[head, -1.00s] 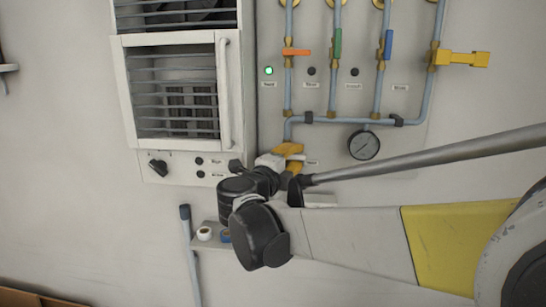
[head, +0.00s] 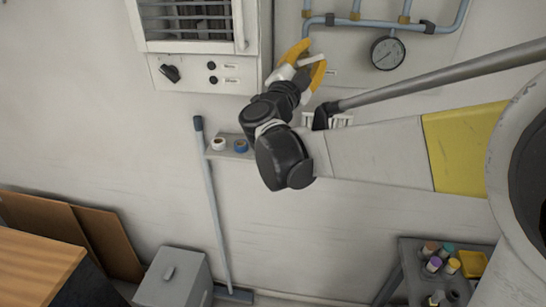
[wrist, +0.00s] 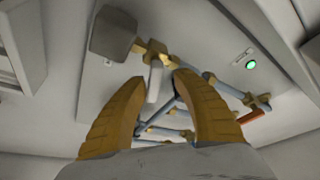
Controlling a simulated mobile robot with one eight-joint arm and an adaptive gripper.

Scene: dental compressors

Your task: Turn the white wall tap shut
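The white wall tap's handle (wrist: 155,82) shows in the wrist view as a short white bar on a brass fitting, between my two yellow fingers. My gripper (wrist: 157,85) is open, with a gap visible on each side of the handle. In the head view, my gripper (head: 308,60) is at the wall panel, left of the gauge, its fingers apart with the white handle (head: 312,60) between them. My wrist hides part of the wall below it. I cannot tell whether either finger touches the handle.
Blue-grey pipes (head: 372,23) and a round gauge (head: 387,53) are right of my gripper. A white louvred unit (head: 200,45) is close on the left. A small shelf (head: 228,153) holds tape rolls below. The wrist view shows a lit green lamp (wrist: 251,64) and an orange handle (wrist: 254,117).

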